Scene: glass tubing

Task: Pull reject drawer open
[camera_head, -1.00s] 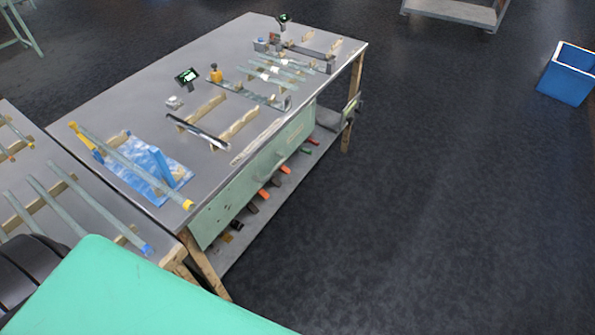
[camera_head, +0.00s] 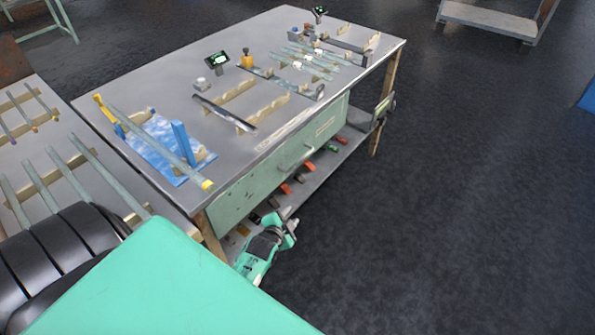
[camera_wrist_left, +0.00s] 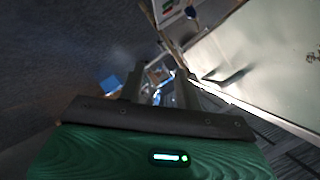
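The drawer (camera_head: 262,181) is a pale green front panel under the grey workbench top, and it looks shut. A small handle (camera_head: 309,150) shows on it. In the left wrist view the panel (camera_wrist_left: 275,60) fills the right side, with the dark handle (camera_wrist_left: 224,78) standing out from it. My left gripper (camera_head: 289,228) is in front of the bench, below and short of the handle, apart from it. In the wrist view its two fingers (camera_wrist_left: 158,85) are spread with nothing between them. My right gripper is not seen.
The workbench top (camera_head: 150,75) carries glass tubes on wooden racks, a blue stand (camera_head: 180,143) and a small screen (camera_head: 217,60). A lower shelf (camera_head: 325,165) holds several coloured items. Another bench with tubes stands at left. Dark floor (camera_head: 460,220) at right is clear.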

